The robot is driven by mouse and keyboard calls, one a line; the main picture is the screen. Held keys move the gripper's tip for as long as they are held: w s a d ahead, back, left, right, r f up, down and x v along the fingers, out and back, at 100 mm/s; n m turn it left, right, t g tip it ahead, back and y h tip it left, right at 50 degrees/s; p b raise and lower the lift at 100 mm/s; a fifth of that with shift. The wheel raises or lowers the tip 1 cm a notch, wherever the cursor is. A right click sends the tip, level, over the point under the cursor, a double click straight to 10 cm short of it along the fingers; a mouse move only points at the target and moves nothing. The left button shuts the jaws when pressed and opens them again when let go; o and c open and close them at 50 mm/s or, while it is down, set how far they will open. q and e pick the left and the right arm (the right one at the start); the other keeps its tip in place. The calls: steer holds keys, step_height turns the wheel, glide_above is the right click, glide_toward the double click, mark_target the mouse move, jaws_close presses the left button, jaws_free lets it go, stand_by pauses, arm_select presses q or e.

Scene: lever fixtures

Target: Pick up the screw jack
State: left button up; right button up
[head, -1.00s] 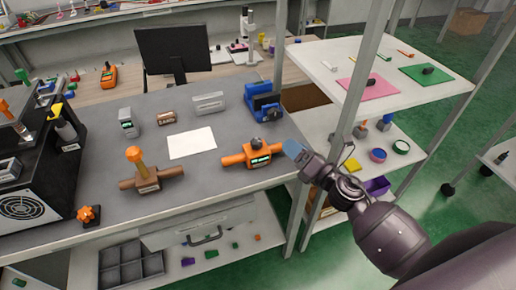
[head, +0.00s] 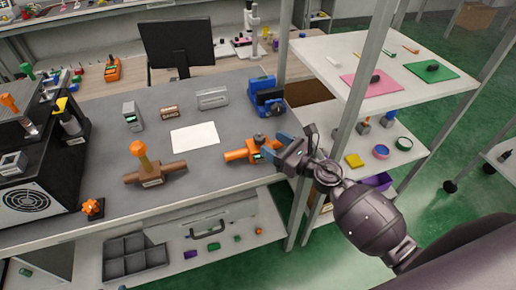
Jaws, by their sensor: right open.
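I cannot tell for certain which item is the screw jack. A small orange piece with a lobed knob (head: 92,208) stands at the bench's front left and may be it. A blue vise-like device (head: 265,97) stands at the bench's back right. An orange valve-like body with a dark knob and a green display (head: 243,154) lies near the right edge. My right gripper (head: 275,146), with blue fingertips, is open at the right end of this orange body and partly hides it. Contact is unclear. My left gripper is out of view.
A brown pipe fixture with an orange upright handle (head: 152,167) stands on the grey bench (head: 215,185). A white sheet (head: 195,137) lies mid-bench. A metal post (head: 363,75) and a white shelf (head: 430,65) rise close to my right arm.

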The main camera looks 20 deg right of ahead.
mark_target(264, 140)
steer(key=shift+f+x, duration=0.2)
steer(key=shift+x, duration=1.1)
steer(key=shift+f+x, duration=0.2)
steer(key=shift+x, duration=1.1)
steer(key=shift+d, duration=0.1)
steer(key=shift+c, duration=0.3)
jaws_close()
